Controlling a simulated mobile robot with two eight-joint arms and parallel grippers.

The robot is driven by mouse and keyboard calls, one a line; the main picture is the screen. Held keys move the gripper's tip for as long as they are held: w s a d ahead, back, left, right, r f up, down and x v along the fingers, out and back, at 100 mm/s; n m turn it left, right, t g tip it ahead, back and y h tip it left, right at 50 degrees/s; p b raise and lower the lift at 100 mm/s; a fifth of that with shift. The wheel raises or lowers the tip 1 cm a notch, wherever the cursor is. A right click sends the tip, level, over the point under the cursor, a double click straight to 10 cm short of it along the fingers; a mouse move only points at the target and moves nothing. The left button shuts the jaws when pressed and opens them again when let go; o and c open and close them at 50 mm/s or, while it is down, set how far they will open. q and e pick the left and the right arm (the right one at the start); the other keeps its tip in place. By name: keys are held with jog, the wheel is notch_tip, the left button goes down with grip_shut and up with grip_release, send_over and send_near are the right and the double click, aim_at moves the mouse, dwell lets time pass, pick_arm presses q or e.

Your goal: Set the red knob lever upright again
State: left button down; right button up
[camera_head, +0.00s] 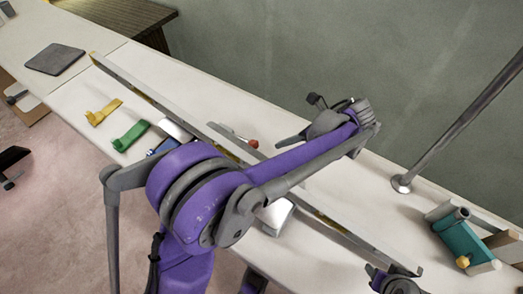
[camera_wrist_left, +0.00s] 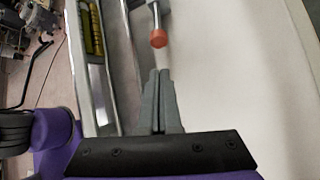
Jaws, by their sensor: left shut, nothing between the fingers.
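The red knob (camera_head: 253,143) is on the end of a thin grey lever (camera_head: 236,134) on the white counter, behind the long metal rail. The lever looks tipped over, lying low along the counter rather than upright. My left gripper (camera_head: 279,141) is shut and empty, its fingertips just to the right of the knob. In the left wrist view the shut fingertips (camera_wrist_left: 160,73) point at the red knob (camera_wrist_left: 158,39), with a small gap between them. The lever's base is not clear. A purple and grey part of my right arm shows at the lower right; its fingers cannot be made out.
A long metal rail (camera_head: 345,236) runs along the counter (camera_head: 330,185). Yellow (camera_head: 103,112) and green (camera_head: 130,136) pieces lie at the left. A grey post (camera_head: 402,183) and a teal block (camera_head: 455,238) stand at the right. The counter behind the knob is clear.

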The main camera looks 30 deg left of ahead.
pick_arm(q)
jog(key=shift+a+f, duration=0.1)
jog(key=b+x, duration=0.1)
jog(key=x, duration=0.8)
jog(key=shift+a+f, duration=0.25)
jog(key=shift+a, duration=0.05)
pick_arm(e)
jog(key=shift+f, duration=0.8)
